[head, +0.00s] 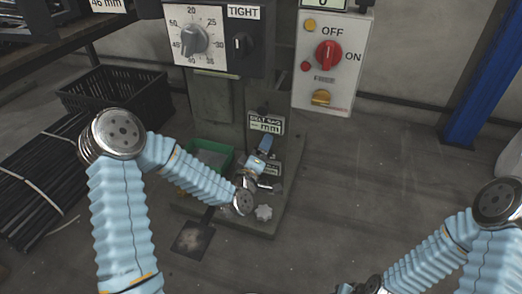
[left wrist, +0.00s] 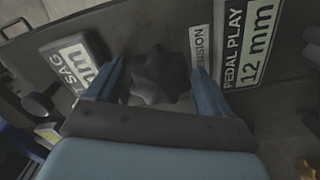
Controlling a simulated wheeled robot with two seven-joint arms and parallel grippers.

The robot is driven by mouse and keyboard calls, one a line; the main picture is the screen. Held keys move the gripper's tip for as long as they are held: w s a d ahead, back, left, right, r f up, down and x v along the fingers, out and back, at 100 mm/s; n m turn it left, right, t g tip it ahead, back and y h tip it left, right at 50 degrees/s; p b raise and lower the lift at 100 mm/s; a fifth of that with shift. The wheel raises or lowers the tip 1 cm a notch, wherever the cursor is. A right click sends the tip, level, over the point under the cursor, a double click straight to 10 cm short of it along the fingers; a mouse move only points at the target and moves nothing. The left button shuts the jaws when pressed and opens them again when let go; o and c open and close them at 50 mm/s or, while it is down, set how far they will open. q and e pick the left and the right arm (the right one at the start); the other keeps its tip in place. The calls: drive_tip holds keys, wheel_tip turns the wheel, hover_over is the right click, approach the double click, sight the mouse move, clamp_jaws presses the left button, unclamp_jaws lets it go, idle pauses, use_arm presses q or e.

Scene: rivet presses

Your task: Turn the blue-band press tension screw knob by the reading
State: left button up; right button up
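The press has a dial (head: 194,41) with numbers and a dark knob (head: 241,45) under a TIGHT label. A dark lobed knob (left wrist: 160,77) beside the partly hidden TENSION label (left wrist: 201,52) sits between my left gripper's blue fingers (left wrist: 158,85) in the left wrist view. The fingers are apart on either side of it; I cannot tell whether they touch it. In the head view my left gripper (head: 265,147) is at the press's lower front and hides that knob. I cannot make out a blue band.
A BELT SAG plate (head: 265,124) and a PEDAL PLAY 12 mm plate (left wrist: 249,60) flank the knob. A green tray (head: 222,165), black crate (head: 112,92) and switch box (head: 322,62) stand around.

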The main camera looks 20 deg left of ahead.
use_arm(q)
drive_tip(key=shift+s, duration=0.1)
drive_tip(key=s+p, duration=1.1)
drive_tip(key=s, duration=0.2)
drive_tip(key=shift+s+a, duration=0.25)
drive_tip(key=shift+s, duration=0.1)
idle(0.3)
